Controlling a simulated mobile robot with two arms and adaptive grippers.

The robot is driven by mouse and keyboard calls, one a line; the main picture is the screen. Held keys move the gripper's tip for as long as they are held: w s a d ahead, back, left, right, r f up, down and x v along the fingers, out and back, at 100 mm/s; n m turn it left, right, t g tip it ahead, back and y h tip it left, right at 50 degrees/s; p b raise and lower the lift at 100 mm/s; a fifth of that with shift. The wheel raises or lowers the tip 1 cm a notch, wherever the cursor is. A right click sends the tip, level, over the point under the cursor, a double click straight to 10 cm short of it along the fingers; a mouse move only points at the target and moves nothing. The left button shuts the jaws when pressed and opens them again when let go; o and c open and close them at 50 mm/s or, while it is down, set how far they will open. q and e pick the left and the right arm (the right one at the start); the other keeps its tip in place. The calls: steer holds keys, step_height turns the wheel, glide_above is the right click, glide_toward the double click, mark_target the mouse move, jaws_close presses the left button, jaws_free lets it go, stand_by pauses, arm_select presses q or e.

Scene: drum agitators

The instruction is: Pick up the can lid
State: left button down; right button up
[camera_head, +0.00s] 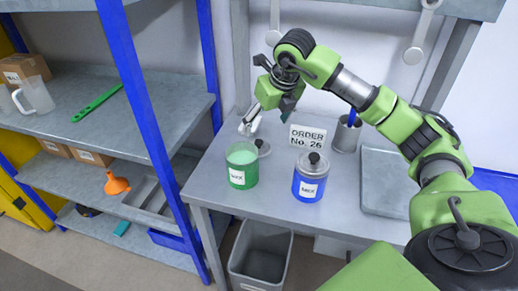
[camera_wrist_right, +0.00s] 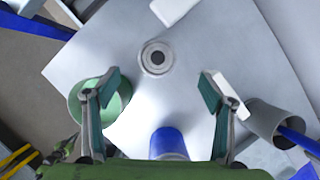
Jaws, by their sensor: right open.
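The can lid (camera_head: 264,149) is a round grey disc with a dark knob, lying flat on the grey table just behind the green can (camera_head: 242,170), which partly hides it. In the right wrist view the lid (camera_wrist_right: 157,58) lies ahead of the fingers, near the middle. My right gripper (camera_head: 250,121) is above the table's back part, over the lid area. It is open and empty, with its two fingers (camera_wrist_right: 160,85) spread wide and the lid apart from them. The green can has no lid on and shows pale contents. My left gripper is not in view.
A blue can (camera_head: 309,186) with a lid on stands right of the green can. An order sign (camera_head: 307,137) and a grey cup (camera_head: 346,136) stand behind it. A grey flat panel (camera_head: 385,190) lies at the right. A blue shelf post (camera_head: 150,120) rises left of the table.

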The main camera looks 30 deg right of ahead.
mark_target(259, 141)
steer(key=b+x, duration=0.1)
steer(key=x, duration=0.3)
steer(key=shift+a+f+b, duration=0.1)
steer(key=shift+f+b, duration=0.3)
steer(key=shift+w+f, duration=0.2)
steer(key=shift+w+f+b, duration=0.1)
steer(key=shift+f+b, duration=0.25)
steer(key=shift+f, duration=0.1)
steer(key=b+x, duration=0.2)
steer(key=x, duration=0.1)
steer(key=shift+a+f, duration=0.1)
steer(key=shift+f, duration=0.3)
steer(key=shift+w+f, duration=0.25)
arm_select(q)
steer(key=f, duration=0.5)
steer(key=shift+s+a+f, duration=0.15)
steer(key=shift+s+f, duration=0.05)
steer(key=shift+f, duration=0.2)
arm_select(e)
steer(key=shift+r, duration=0.1)
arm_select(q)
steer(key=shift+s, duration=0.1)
arm_select(e)
steer(key=c, duration=1)
